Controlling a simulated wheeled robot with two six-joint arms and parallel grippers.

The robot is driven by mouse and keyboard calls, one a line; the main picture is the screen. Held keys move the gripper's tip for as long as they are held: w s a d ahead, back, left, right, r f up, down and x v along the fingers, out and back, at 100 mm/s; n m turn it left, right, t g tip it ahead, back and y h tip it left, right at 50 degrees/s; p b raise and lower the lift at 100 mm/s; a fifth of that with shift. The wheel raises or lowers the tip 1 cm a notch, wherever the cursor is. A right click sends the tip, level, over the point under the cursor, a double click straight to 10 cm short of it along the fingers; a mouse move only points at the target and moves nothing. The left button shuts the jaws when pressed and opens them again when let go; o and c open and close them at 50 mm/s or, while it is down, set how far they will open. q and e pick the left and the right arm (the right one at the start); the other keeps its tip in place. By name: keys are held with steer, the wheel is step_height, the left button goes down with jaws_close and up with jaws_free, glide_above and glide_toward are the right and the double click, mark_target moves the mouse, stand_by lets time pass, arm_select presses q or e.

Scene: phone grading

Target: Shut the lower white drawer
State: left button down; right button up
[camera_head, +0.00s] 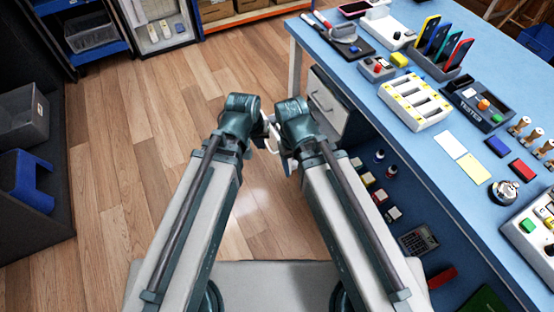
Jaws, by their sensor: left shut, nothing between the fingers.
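A white drawer front (330,99) with a bar handle shows under the left end of the blue table. Only one drawer front shows clearly, and I cannot tell whether it is the upper or the lower one. My right arm covers the area below it. My left gripper (268,133) is shut and empty, left of the drawer front and apart from it. My right gripper is mostly hidden by the arm links, close to the left one, and its fingers cannot be made out.
The blue table (420,150) holds phones in a rack (440,65), a white slotted tray (415,100) and small parts. Several small items sit on a shelf below its edge. Dark bins (22,115) stand at far left. The wooden floor (130,150) on the left is clear.

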arm_select(q)
steer(key=w+f+n+t+h+b, duration=0.1)
steer(key=w+f+b, duration=0.3)
steer(key=f+b, duration=0.4)
steer(key=w+f+n+t+h+b, duration=0.1)
steer(key=w+f+n+t+b, duration=0.2)
steer(key=f+b, duration=0.5)
steer(key=shift+w+a+f+b, duration=0.15)
steer(key=shift+w+a+b, duration=0.3)
steer(key=shift+w+b, duration=0.25)
steer(key=w+d+f+b, duration=0.6)
steer(key=w+f+b, duration=0.1)
steer(key=f+b, duration=0.1)
steer(key=shift+d, duration=0.1)
